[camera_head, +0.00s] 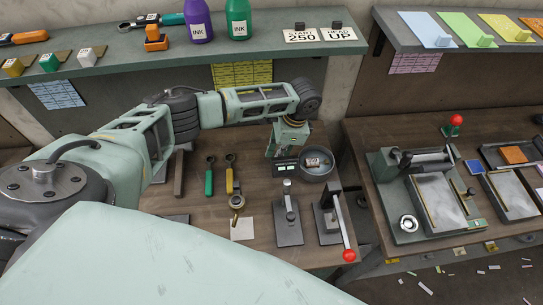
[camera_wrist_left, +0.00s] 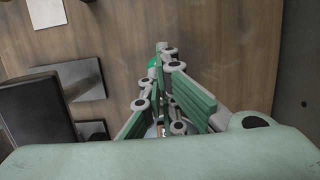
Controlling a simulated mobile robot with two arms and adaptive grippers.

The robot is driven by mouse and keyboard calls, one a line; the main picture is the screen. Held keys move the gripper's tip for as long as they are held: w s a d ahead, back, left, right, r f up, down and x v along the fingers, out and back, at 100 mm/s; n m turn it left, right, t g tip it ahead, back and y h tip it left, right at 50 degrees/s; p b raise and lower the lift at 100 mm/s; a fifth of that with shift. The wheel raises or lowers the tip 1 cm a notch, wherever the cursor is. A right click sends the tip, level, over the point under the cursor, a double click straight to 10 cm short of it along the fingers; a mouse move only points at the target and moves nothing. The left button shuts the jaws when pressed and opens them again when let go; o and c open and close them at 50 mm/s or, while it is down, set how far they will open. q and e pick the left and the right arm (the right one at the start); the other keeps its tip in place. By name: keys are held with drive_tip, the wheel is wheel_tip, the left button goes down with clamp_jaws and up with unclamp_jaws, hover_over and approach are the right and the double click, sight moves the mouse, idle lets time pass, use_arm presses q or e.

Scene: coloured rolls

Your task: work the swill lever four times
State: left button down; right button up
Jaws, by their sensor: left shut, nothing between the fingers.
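A lever with a red ball knob (camera_head: 348,256) and pale arm stands on a dark base plate (camera_head: 327,222) at the front right of the near bench. A second red ball knob (camera_head: 456,119) stands on a green base on the right bench. I cannot tell which one is the swill lever. My left gripper (camera_head: 278,153) is over the near bench, beside a round grey pot (camera_head: 318,165) and well behind the near lever. It is shut and empty. In the left wrist view its green fingers (camera_wrist_left: 163,58) point at brown wood. My right gripper is not in view.
A small upright press (camera_head: 287,213) stands left of the near lever. Green and yellow tools (camera_head: 209,178) lie further left. A shelf (camera_head: 120,75) with ink bottles (camera_head: 238,18) runs above. A gap separates the near bench from the right bench (camera_head: 365,150).

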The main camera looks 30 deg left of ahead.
use_arm(q)
drive_tip(key=shift+b+x, duration=0.85)
drive_tip(key=shift+x, duration=1.3)
drive_tip(key=shift+r, duration=0.1)
drive_tip(key=shift+p+v, duration=1.3)
drive_tip(key=shift+v, duration=0.15)
drive_tip(key=shift+r, duration=0.15)
drive_tip(key=shift+v, duration=0.8)
drive_tip(key=shift+b, duration=0.3)
